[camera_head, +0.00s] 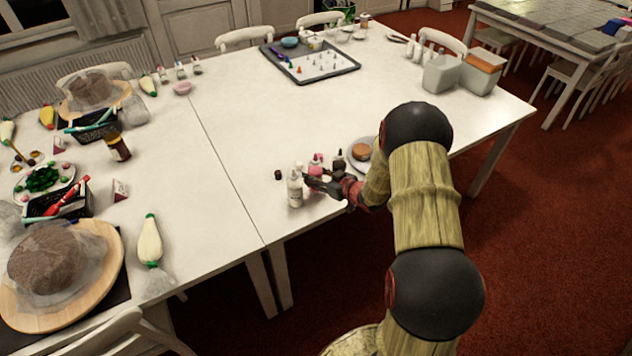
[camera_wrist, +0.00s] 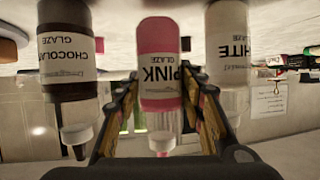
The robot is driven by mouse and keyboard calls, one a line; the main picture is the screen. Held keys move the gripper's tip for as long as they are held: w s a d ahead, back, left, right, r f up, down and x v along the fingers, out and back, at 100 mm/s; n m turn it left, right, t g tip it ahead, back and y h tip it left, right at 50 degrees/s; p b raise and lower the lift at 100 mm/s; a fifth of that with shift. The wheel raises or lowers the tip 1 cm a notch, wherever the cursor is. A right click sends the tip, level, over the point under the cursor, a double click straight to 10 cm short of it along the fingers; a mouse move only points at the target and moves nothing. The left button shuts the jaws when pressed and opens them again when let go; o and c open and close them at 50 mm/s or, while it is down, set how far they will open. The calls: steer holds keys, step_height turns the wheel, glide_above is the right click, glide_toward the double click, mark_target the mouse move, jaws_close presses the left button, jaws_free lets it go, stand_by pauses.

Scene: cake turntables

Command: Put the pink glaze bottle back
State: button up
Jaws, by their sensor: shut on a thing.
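The pink glaze bottle (camera_wrist: 161,65) is between the two fingers of my gripper (camera_wrist: 163,110) in the wrist view, which shows the scene upside down. My gripper is shut on it. In the head view the pink bottle (camera_head: 316,164) is partly hidden behind my gripper (camera_head: 318,183), near the table's front edge. It looks upright and at or close above the tabletop; I cannot tell if it touches. The brown chocolate glaze bottle (camera_wrist: 70,60) stands on one side and the white glaze bottle (camera_wrist: 228,55) on the other; the white one (camera_head: 295,188) is left of my gripper in the head view.
A plate (camera_head: 352,165) with a brown round cake is just right of the bottles. A small dark object (camera_head: 278,174) lies left of them. A grey tray (camera_head: 345,70) is at the back of the white table (camera_head: 240,130), whose middle is clear.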

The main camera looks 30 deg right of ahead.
steer(key=shift+d+f, duration=0.1)
steer(key=shift+f, duration=0.8)
steer(key=shift+f+b, duration=0.2)
steer(key=shift+b, duration=0.1)
steer(key=o, duration=0.7)
steer(key=shift+o, duration=0.2)
steer(key=shift+s, duration=0.1)
steer(key=shift+r, duration=0.15)
